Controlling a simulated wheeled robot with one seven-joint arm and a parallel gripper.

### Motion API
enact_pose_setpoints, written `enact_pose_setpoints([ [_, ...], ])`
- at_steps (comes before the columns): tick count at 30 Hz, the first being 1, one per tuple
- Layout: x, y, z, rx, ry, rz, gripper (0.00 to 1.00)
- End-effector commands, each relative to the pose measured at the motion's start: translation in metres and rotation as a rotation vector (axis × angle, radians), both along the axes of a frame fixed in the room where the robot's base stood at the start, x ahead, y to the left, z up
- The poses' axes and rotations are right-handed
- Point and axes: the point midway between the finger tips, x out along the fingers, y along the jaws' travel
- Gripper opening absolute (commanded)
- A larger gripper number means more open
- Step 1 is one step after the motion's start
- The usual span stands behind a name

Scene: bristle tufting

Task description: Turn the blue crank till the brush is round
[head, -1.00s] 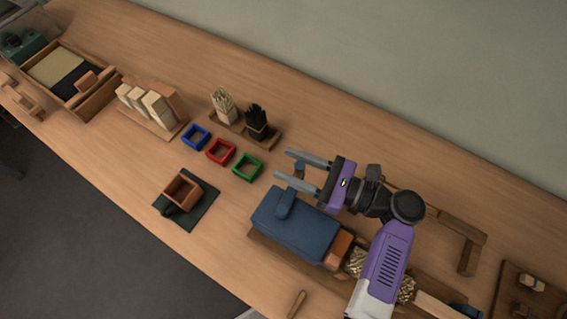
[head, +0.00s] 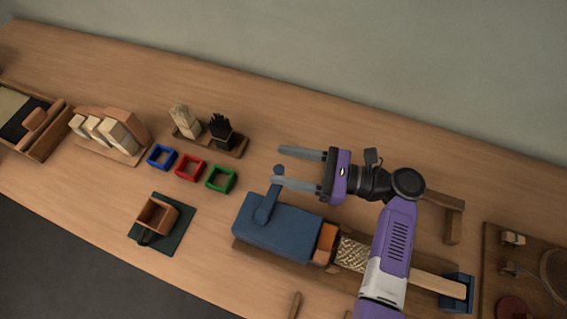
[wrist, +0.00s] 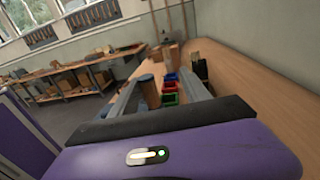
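In the wrist view a blue-grey post, seemingly the knob (wrist: 147,90), shows between the fingers. I cannot tell whether either finger touches it. The brush (head: 352,254), a pale braided bristle bundle, lies right of the box beyond an orange block (head: 327,240). My arm covers part of it. A wooden handle (head: 438,284) runs right to a blue holder (head: 457,292).
A brown box (head: 157,216) sits on a dark mat at front left. The back of the bench is mostly clear.

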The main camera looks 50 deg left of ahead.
Motion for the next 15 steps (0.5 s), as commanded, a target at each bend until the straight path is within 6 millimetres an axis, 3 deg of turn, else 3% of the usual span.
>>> enact_pose_setpoints([
  [15, 0.0045, 0.0002, 0.0016, 0.002, -0.003, -0.013, 0.44],
])
